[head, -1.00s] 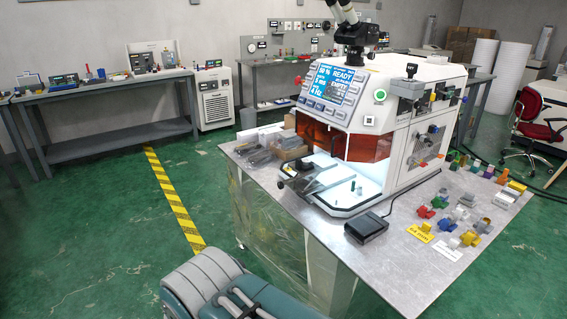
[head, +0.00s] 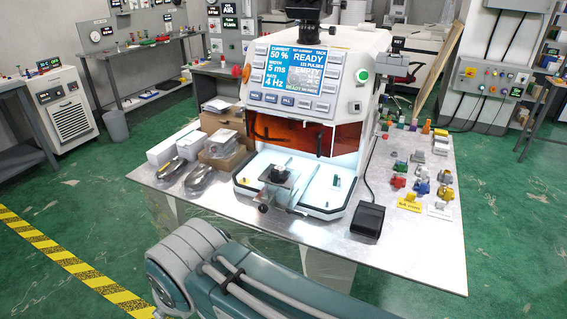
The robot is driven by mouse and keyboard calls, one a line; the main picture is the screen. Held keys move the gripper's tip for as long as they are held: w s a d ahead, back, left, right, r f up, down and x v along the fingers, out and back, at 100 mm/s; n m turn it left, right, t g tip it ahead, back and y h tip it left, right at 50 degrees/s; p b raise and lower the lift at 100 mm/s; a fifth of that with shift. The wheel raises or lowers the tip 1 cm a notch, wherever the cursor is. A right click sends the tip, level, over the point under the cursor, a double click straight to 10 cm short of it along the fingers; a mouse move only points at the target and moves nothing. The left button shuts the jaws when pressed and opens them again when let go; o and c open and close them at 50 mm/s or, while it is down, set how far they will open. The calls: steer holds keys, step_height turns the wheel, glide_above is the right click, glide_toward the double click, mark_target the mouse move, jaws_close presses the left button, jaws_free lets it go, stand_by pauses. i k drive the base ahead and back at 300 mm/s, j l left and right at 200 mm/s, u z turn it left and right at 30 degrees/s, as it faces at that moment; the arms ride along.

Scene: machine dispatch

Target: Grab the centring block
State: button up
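I cannot tell for sure which thing is the centring block. A small dark block (head: 279,174) sits on the stage at the front opening of the white machine (head: 340,72). Several small coloured pieces, among them a red one (head: 397,182), a blue one (head: 421,186) and a yellow one (head: 445,192), stand on the right part of the metal table (head: 310,240). My arm crosses the bottom of the head view, but my gripper is out of view.
A black pedal (head: 368,220) lies at the table's front. Cartons (head: 222,155) and bagged parts (head: 198,180) crowd its left side. Yellow and white label plates lie at the right. The green floor in front is open. A waste bin (head: 115,124) stands behind.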

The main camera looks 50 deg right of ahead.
mark_target(278, 174)
steer(key=i+z, duration=0.2)
steer(key=z, duration=0.2)
steer(key=i+z, duration=0.2)
steer(key=z, duration=0.2)
steer(key=i+j+z, duration=0.1)
steer(key=z, duration=0.25)
steer(key=i+j+z, duration=0.2)
steer(key=z, duration=0.2)
steer(key=i+z, duration=0.2)
steer(key=z, duration=0.15)
steer(key=i+j+z, duration=0.15)
steer(key=z, duration=0.2)
steer(key=i+j+z, duration=0.15)
steer(key=z, duration=0.25)
